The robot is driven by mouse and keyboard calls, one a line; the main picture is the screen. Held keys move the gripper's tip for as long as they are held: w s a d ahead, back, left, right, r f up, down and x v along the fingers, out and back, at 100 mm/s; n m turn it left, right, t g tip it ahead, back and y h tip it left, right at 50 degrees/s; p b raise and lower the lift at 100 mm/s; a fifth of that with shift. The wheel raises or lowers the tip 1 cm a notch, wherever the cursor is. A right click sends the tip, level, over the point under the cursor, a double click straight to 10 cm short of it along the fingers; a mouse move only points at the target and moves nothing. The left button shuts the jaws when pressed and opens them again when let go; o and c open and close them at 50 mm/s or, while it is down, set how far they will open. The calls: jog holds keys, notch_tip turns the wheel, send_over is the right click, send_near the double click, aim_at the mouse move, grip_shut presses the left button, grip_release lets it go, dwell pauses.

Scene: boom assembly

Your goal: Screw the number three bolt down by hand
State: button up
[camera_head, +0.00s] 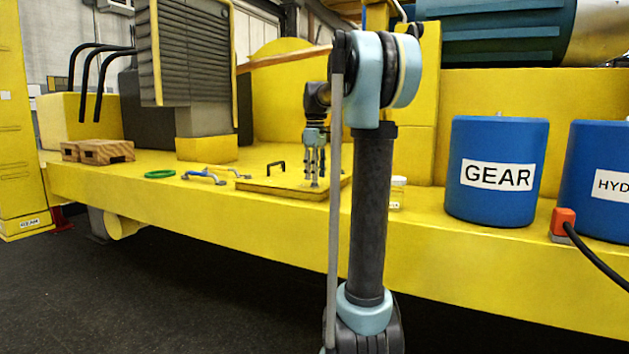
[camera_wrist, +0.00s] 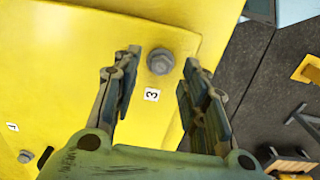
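The number three bolt (camera_wrist: 161,61) is a grey hex-headed bolt in the yellow cover plate (camera_wrist: 90,40), beside a white label with a 3 (camera_wrist: 152,94). My gripper (camera_wrist: 162,66) is open, with one finger on each side of the bolt head in the wrist view. Gaps show between the head and both fingers. In the head view my gripper (camera_head: 315,180) points down over the right part of the cover plate (camera_head: 265,190). The bolt cannot be made out there, and I cannot tell how far it stands out of the plate.
Another bolt (camera_wrist: 25,156) sits at the wrist view's lower left. A black handle (camera_head: 276,165) rises from the plate. A green ring (camera_head: 160,174), blue-handled tools (camera_head: 207,176) and wooden blocks (camera_head: 97,151) lie leftward. A small white-lidded jar (camera_head: 398,193) and the blue GEAR tank (camera_head: 497,205) stand rightward.

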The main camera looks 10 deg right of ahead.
jog(key=shift+f, duration=1.1)
jog(key=shift+c, duration=0.6)
grip_shut()
jog(key=m, duration=0.5)
jog(key=shift+m, duration=0.4)
jog(key=m, duration=0.5)
jog(key=shift+m, duration=0.3)
